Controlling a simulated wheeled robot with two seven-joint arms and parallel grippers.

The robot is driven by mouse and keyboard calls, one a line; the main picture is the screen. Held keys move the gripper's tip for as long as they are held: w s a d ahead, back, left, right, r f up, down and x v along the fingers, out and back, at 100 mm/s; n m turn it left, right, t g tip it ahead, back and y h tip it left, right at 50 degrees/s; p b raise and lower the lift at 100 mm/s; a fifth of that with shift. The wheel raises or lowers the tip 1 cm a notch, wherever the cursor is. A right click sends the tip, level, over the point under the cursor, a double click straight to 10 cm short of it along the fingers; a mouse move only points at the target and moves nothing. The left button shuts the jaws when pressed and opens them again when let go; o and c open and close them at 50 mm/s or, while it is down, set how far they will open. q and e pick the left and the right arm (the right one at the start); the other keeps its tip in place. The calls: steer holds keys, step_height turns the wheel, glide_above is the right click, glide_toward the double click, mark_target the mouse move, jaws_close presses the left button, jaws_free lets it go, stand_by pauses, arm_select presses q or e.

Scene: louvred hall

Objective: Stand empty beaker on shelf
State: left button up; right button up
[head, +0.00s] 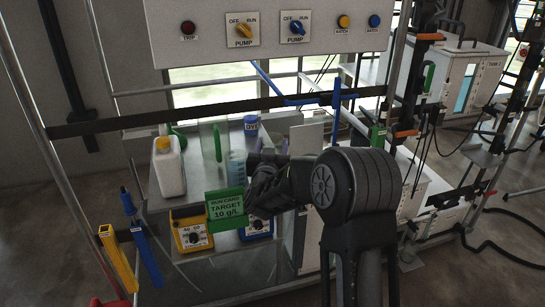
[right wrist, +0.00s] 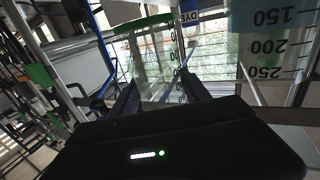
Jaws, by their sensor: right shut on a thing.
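My right gripper (head: 252,162) reaches in from the right over the shelf (head: 158,203). In the right wrist view its fingers (right wrist: 157,92) are shut on a clear, empty-looking beaker (right wrist: 150,62) with a green band and graduation marks. In the head view this clear beaker (head: 208,145) shows faintly left of the fingers, its green stripe running nearly upright. I cannot tell whether its base touches the shelf. A graduated beaker with bluish content (head: 237,168) stands close by; its scale (right wrist: 275,45) shows upside down in the wrist view. My left gripper is out of view.
A white jug (head: 168,167) stands at the shelf's left, and a blue DYE jar (head: 251,126) at the back. A green target card (head: 226,208) and yellow dial unit (head: 191,234) are in front. A dark bar (head: 200,116) crosses above; the pump panel (head: 265,30) hangs higher.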

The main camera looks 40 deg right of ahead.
steer(key=shift+f, duration=1.85)
steer(key=shift+f, duration=0.15)
steer(key=o, duration=1.7)
steer(key=shift+c, duration=0.2)
steer(key=shift+r, duration=0.25)
steer(key=shift+s+a+f, duration=0.1)
steer(key=shift+s+a, duration=0.1)
steer(key=shift+a, duration=0.05)
steer(key=v, duration=1.1)
steer(key=shift+s+b, duration=0.2)
steer(key=shift+b, duration=0.25)
